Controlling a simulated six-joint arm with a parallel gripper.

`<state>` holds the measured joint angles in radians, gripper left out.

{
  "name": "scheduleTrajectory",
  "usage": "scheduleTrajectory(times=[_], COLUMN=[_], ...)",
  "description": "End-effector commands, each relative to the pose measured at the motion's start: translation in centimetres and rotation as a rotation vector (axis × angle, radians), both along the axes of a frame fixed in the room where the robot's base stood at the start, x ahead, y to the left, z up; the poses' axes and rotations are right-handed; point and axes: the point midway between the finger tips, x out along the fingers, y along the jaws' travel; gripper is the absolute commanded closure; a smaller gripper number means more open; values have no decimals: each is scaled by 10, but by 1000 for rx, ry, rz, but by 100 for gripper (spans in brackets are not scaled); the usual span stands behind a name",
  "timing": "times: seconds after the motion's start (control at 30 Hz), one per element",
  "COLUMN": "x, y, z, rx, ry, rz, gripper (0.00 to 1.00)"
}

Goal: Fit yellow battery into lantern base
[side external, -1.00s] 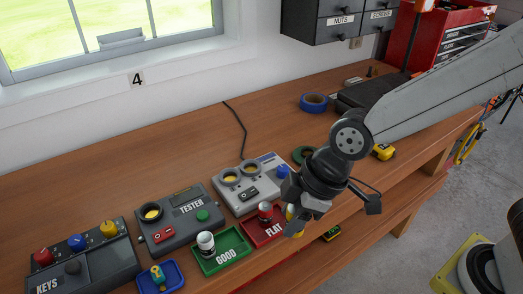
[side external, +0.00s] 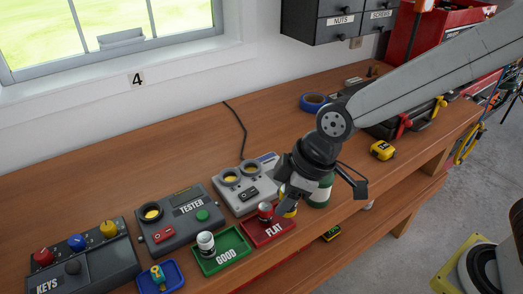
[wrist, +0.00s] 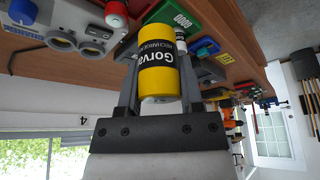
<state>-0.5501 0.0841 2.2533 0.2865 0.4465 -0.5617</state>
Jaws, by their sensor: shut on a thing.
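My gripper (side external: 290,198) is shut on the yellow battery, which shows partly in the side view (side external: 290,210). In the wrist view the battery (wrist: 158,62) is yellow with a black label and lies between the two fingers. A green and white cylindrical body (side external: 321,190), which looks like the lantern base, stands on the bench just right of the gripper, partly hidden by it. The battery is beside this body, near the bench's front edge. I cannot tell whether they touch.
A red FLAT tray (side external: 268,231) with a red and silver battery (side external: 265,212) and a green GOOD tray (side external: 222,262) with a white battery (side external: 206,243) lie left of the gripper. A grey device (side external: 235,192) stands behind them. A yellow tape measure (side external: 382,150) lies to the right.

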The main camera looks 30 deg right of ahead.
Motion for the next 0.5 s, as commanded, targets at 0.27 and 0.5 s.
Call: scheduleTrajectory(times=[0.27, 0.5], x=[72, 129], y=[-46, -103], z=[-8, -19], rx=[0, -1], ry=[1, 0], rz=[-195, -368], gripper=[100, 100])
